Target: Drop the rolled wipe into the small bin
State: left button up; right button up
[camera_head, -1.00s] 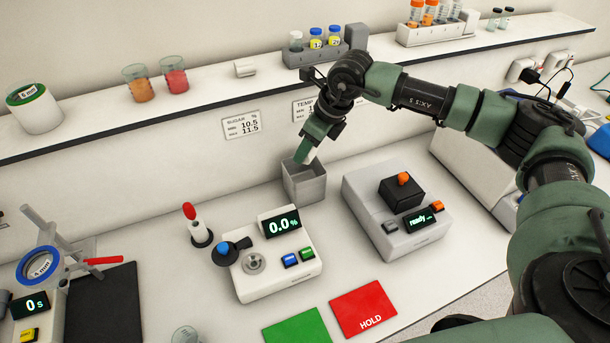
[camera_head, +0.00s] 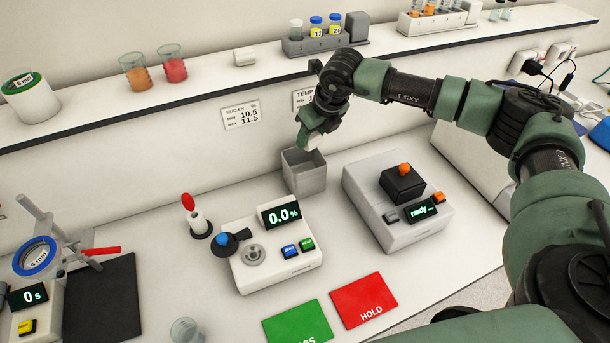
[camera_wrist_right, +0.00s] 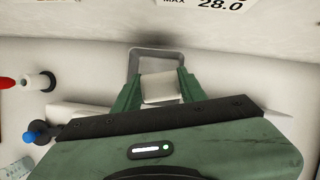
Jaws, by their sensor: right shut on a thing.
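The small bin (camera_head: 304,178) is an open grey box on the bench at the back, behind the instruments. My right gripper (camera_head: 308,143) hangs over its open top, pointing down. In the right wrist view, the gripper (camera_wrist_right: 158,90) is shut on a pale, whitish piece, the rolled wipe (camera_wrist_right: 158,88). The bin's rim (camera_wrist_right: 134,62) shows just beyond it. The wipe is hardly visible in the head view. My left gripper is not in view.
A device reading 0.0% (camera_head: 270,265) stands in front of the bin, and a grey device reading "ready" (camera_head: 385,215) stands to its right. A red-topped stick (camera_head: 189,205) stands at left. The shelf (camera_head: 215,88) with cups and vials runs behind.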

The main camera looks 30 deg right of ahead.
jog(key=shift+f, duration=0.25)
jog(key=o, duration=1.4)
jog(key=shift+r, duration=0.1)
jog(key=shift+s+r, duration=0.1)
jog(key=shift+r, duration=0.15)
jog(key=b+v, duration=0.3)
jog(key=v, duration=0.4)
